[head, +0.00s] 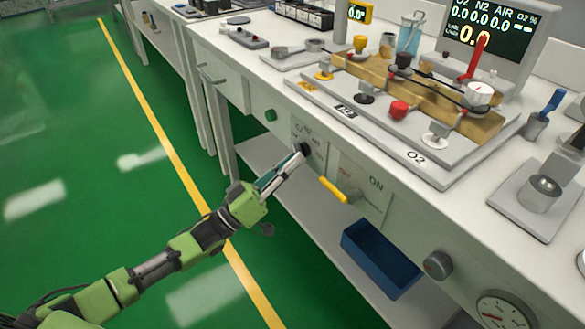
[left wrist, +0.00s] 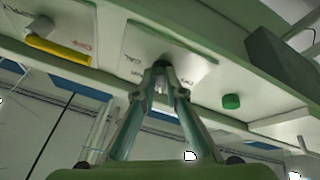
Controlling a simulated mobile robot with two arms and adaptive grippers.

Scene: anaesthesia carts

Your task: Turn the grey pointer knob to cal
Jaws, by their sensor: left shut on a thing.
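My left gripper (head: 299,154) reaches in from the left to a small labelled plate (head: 312,138) on the front of the bench. Its fingers are shut on the pointer knob (head: 306,149), which looks dark and is mostly hidden by the fingertips. In the left wrist view, the two fingertips (left wrist: 164,72) meet at the knob (left wrist: 167,61) on the same pale plate (left wrist: 135,49). Lettering that looks like CAL is on this plate, left of the knob. I cannot tell which way the pointer faces. My right gripper is not in view.
Right of the plate is a yellow lever (head: 334,190) on a panel marked ON. A green button (head: 270,115) is to the left. A blue bin (head: 381,259) is below; a round grey knob (head: 438,265) and a gauge (head: 502,311) are farther right. Green floor lies open at left.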

